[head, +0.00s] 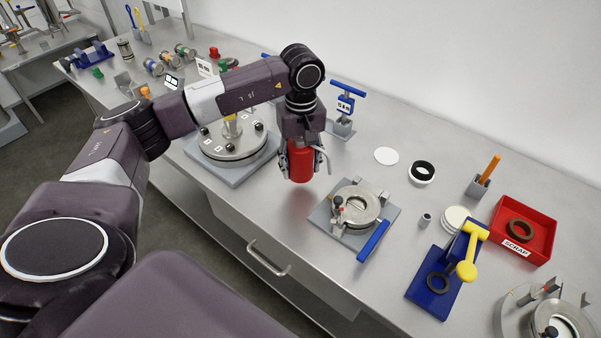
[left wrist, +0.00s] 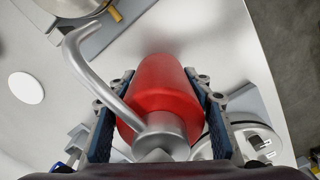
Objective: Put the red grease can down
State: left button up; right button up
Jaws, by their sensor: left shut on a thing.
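The red grease can (head: 301,163) is held upright in my left gripper (head: 300,160), over the bench near its front edge. In the left wrist view the red can (left wrist: 166,85) lies between the two dark finger pads of the gripper (left wrist: 160,110), which is shut on it. Its grey bent spout (left wrist: 88,70) points out to one side. I cannot tell whether the can's bottom touches the bench. My right gripper is in neither view.
A round flanged lid on a grey plate (head: 235,176) stands left of the can. A round fitting (head: 357,203) with a blue handle stands to its right. A blue T-handled tool (head: 346,105) stands behind. A red tray (head: 545,248) is far right. Bare bench (head: 310,205) lies below the can.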

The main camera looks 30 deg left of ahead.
aim_at(300, 175)
pick_arm(q)
notch_tip(300, 175, down, 4)
jog(key=shift+s+r+p, duration=0.1)
jog(key=shift+r+p, duration=0.15)
jog(key=shift+p, duration=0.2)
jog(key=shift+f, duration=0.45)
jog(key=o, duration=1.4)
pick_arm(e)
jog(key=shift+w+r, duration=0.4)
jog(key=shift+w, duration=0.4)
